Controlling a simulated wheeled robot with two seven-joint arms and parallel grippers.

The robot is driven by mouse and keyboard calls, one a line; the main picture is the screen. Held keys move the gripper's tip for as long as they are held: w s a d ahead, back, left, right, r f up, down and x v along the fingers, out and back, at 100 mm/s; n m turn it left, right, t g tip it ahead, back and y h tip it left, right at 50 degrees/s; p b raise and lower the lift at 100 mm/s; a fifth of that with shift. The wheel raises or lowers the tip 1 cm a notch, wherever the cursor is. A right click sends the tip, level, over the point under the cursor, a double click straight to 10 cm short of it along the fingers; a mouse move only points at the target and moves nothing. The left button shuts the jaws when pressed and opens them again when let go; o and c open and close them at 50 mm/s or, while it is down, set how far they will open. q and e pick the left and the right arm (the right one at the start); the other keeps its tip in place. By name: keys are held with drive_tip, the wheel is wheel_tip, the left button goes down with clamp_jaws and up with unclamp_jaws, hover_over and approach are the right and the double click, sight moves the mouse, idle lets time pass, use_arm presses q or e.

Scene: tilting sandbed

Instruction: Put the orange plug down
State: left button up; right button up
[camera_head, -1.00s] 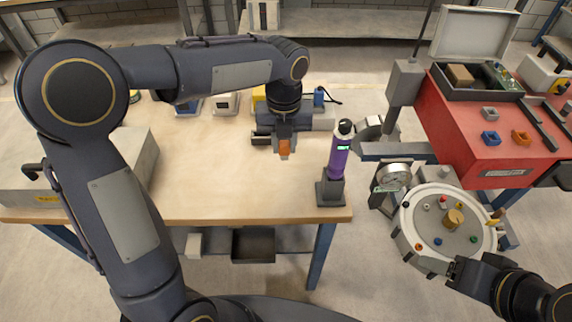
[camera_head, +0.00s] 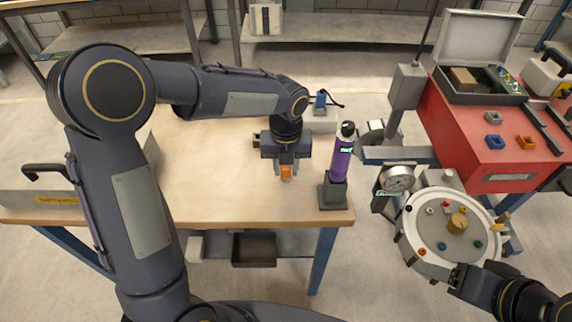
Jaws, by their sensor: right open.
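The orange plug (camera_head: 286,171) is between the fingers of my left gripper (camera_head: 286,166), which points down over the wooden table (camera_head: 220,195). The gripper looks shut on the plug. I cannot tell whether the plug's lower end touches the table. My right gripper (camera_head: 456,277) is open at the lower rim of the round sandbed (camera_head: 432,258), at the right. Its fingertips are small and partly hidden.
A purple bottle (camera_head: 341,160) stands in a dark holder (camera_head: 333,193) just right of my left gripper. A gauge (camera_head: 397,179) sits beside the sandbed. A red cabinet (camera_head: 470,150) carries grey, blue and orange square pieces. The tabletop in front of the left gripper is clear.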

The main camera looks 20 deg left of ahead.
sight(286, 167)
use_arm(q)
drive_tip(key=o, duration=0.3)
drive_tip(key=shift+r, duration=0.15)
wheel_tip(286, 167, up, 12)
drive_tip(key=p, duration=0.2)
drive_tip(key=s+a+r+n+t+h, duration=0.2)
drive_tip(key=s+a+n, duration=0.5)
drive_tip(key=s+n, duration=0.6)
drive_tip(key=s+f+n+t, duration=0.1)
drive_tip(key=s+n, duration=0.2)
drive_tip(key=n, duration=0.4)
drive_tip(key=s+f+n+t+h, duration=0.1)
drive_tip(key=s+f+n, duration=0.1)
drive_tip(key=n, duration=0.5)
drive_tip(key=s+f+n+t, duration=0.1)
drive_tip(key=s+n, duration=0.3)
drive_tip(key=n, duration=0.3)
drive_tip(key=shift+a+f+n+t+h, duration=0.25)
drive_tip(key=shift+n+t+h, duration=0.05)
drive_tip(key=shift+h, duration=0.1)
